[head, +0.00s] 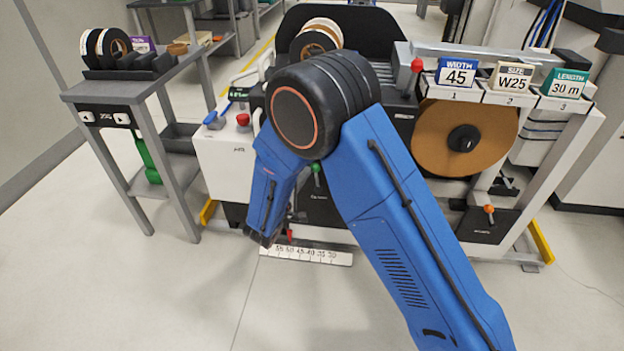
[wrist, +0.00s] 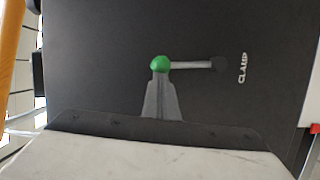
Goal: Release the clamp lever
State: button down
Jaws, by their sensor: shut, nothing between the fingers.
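The clamp lever has a green ball knob (wrist: 161,64) on a grey rod that runs to a dark pivot, beside the word CLAMP on a black panel. In the head view the green knob (head: 316,167) shows just past my arm, with the lever standing upright on the machine's front. In the wrist view my gripper (wrist: 160,84) is shut and empty. Its fingertips lie at the knob's edge in the picture; I cannot tell whether they touch it. In the head view my gripper is hidden behind my blue arm.
A red knob (head: 289,235) and a numbered scale (head: 305,255) sit low in front of the machine. An orange-knobbed lever (head: 489,209) is at the right, below the brown tape roll (head: 436,137). A grey bench (head: 125,92) stands left. The floor in front is clear.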

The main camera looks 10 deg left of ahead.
jog(key=d+m+g+y, duration=0.1)
jog(key=d+m, duration=0.4)
jog(key=d, duration=0.2)
jog(key=shift+r, duration=0.2)
jog(key=shift+s, duration=0.1)
dwell(0.5)
